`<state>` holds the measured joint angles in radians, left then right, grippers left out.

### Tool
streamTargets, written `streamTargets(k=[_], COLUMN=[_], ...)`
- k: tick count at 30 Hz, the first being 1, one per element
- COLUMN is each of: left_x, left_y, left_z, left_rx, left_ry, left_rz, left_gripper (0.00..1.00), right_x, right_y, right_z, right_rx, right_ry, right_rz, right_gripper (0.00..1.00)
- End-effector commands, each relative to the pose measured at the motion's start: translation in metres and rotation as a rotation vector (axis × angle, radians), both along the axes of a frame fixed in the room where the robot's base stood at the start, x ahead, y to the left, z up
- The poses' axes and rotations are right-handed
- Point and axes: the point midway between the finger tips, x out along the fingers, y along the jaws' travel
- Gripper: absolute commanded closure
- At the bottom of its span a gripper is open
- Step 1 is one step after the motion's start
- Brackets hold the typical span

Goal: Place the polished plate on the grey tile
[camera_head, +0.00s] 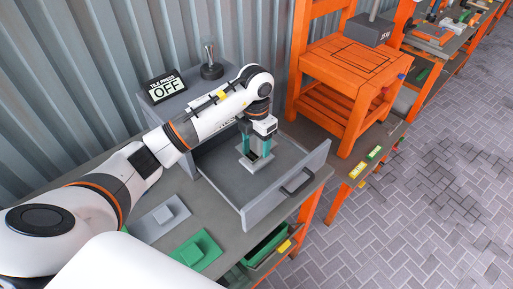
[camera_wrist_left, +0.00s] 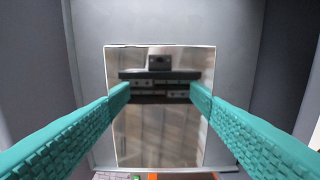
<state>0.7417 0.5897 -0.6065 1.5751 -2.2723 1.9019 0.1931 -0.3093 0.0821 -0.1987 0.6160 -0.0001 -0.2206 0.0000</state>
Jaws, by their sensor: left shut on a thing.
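The polished plate (camera_wrist_left: 160,105) is a mirror-like rectangle in the left wrist view, with the fingers at its left and right edges. In the head view, the plate (camera_head: 254,165) shows small and partly hidden under my left gripper (camera_head: 257,150). The gripper's teal fingers point down inside the open grey drawer and are shut on the plate; it also shows in the left wrist view (camera_wrist_left: 160,92). I cannot tell whether the plate touches the drawer floor. A grey tile (camera_head: 163,217) with a raised square lies on the bench, left of the drawer. My right gripper is out of view.
A green tile (camera_head: 197,251) lies in front of the grey one. The tile press sign (camera_head: 165,87) reads OFF. The drawer front (camera_head: 287,187), with a handle, stands upright at the right. An orange stand (camera_head: 347,75) with a weight is behind it.

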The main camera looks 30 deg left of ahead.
Motion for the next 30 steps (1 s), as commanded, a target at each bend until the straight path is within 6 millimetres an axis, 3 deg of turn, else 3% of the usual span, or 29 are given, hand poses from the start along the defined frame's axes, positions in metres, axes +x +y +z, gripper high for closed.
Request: streamTargets(k=[11,21,22,24,26,30], left_x=[0.0,0.001,0.0,0.0,0.0,0.0], left_y=[0.0,0.0,0.0,0.0,0.0,0.0], left_z=[-0.039,-0.045,-0.045,-0.044,-0.044,-0.044], left_rx=[0.0,0.001,0.001,0.001,0.0,0.0], left_ry=[0.0,-0.003,-0.003,-0.003,-0.002,-0.002], left_rz=[0.0,-0.001,-0.001,-0.001,-0.001,-0.001], left_gripper=[0.62,0.62,0.31,0.19,0.1,0.1], right_x=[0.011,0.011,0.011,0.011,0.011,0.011], right_y=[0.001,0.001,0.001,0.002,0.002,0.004], right_z=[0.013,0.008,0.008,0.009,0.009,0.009], right_rx=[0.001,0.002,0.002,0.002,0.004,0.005], right_ry=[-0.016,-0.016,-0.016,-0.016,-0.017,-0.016], right_rz=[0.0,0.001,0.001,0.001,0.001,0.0], right_gripper=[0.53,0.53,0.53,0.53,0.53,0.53])
